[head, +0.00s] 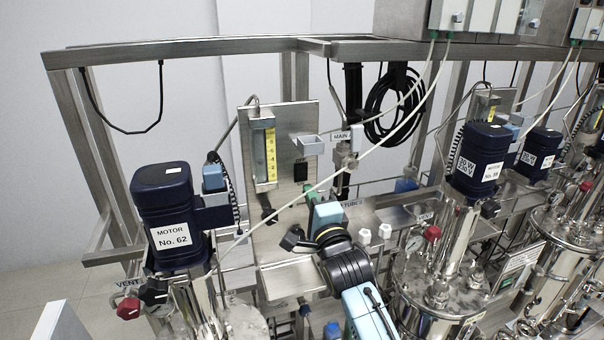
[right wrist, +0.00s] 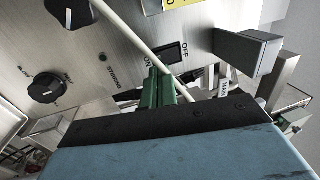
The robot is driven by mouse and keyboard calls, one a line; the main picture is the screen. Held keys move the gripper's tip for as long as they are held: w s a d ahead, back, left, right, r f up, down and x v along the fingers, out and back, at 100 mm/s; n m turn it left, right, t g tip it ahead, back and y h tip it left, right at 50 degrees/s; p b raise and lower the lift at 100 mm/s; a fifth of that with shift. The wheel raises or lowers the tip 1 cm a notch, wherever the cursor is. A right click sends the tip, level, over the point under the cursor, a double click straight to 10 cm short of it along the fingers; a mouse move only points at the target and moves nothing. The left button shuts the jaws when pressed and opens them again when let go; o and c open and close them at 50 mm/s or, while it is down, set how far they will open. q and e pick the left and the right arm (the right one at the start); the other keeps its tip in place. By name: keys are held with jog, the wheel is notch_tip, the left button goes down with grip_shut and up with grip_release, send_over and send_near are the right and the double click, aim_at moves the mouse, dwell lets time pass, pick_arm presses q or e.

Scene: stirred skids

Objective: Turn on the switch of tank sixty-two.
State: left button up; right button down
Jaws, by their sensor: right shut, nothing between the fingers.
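The blue motor labelled No. 62 (head: 175,222) stands at the left in the head view. To its right is a steel panel (head: 283,225) with a small black switch (head: 301,171). In the right wrist view the black switch (right wrist: 172,54) sits between the marks ON and OFF; which side is pressed I cannot tell. My right gripper (head: 308,189), with green fingers, is shut and empty, just below the switch in the head view. In the wrist view its fingertips (right wrist: 157,76) are close to the switch's ON end; contact is unclear. My left gripper is not in view.
A thin pale tube (head: 322,183) crosses diagonally in front of the panel, close to my fingers. A yellow-scaled flow meter (head: 264,152) and black knobs are on the panel. A grey bracket (right wrist: 247,50) juts out beside the switch. Motor No. 58's tank stands right.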

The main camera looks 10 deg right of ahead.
aim_at(302, 180)
jog(key=shift+w, duration=0.1)
jog(key=shift+b+x, duration=0.3)
jog(key=shift+x, duration=0.55)
jog(key=shift+p, duration=0.55)
dwell(0.4)
jog(key=shift+w, duration=0.2)
dwell(0.3)
jog(key=shift+w+a+b, duration=0.1)
jog(key=shift+w+b, duration=0.35)
jog(key=shift+s, duration=0.1)
jog(key=shift+s+r+p, duration=0.15)
jog(key=shift+s+p, duration=0.4)
jog(key=shift+p, duration=0.15)
